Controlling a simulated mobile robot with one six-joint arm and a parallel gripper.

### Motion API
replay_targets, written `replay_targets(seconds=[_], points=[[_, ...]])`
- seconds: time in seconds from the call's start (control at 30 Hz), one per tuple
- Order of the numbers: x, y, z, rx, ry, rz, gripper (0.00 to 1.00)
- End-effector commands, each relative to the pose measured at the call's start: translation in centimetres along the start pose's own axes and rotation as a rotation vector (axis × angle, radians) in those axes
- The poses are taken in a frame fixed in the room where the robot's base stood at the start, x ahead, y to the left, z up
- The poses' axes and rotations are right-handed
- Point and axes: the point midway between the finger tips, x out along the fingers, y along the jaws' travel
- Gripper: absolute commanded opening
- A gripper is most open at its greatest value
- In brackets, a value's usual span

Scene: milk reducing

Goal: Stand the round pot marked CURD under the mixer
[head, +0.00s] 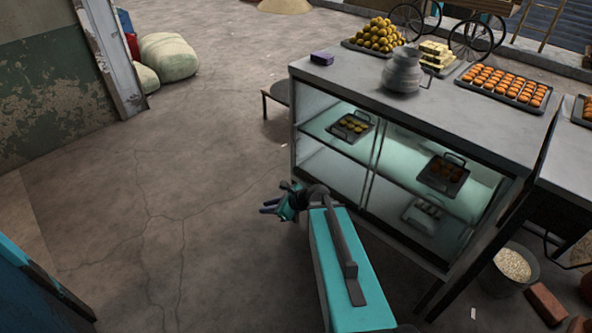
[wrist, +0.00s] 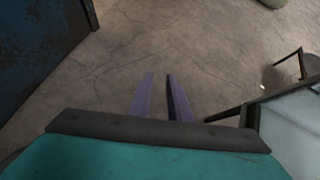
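A grey metal round pot (head: 403,72) with a narrow neck stands upright on the counter top; I can read no CURD marking on it. I cannot pick out a mixer in either view. My gripper (head: 268,207) is left of the glass counter, over bare floor and well apart from the pot. In the wrist view its two purple fingers (wrist: 160,76) have a gap between them and hold nothing.
The glass-fronted counter (head: 345,82) holds trays inside. A low table (head: 276,92) stands behind. Sacks (head: 168,57) lie back left. The left floor is clear.

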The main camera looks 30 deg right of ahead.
Motion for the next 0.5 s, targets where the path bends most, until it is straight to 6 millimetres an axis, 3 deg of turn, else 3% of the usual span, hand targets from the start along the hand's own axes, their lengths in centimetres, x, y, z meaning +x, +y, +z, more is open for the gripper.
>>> replay_targets(seconds=[0.03, 0.2, 0.33, 0.5], points=[[2.0, 2.8, -1.6, -0.051, 0.034, 0.053, 0.17], [6.1, 11.1, -6.5, -0.260, 0.142, 0.226, 0.17], [7.9, 17.2, -10.9, -0.449, 0.217, 0.374, 0.17], [8.4, 24.5, -17.4, -0.736, 0.298, 0.596, 0.17]])
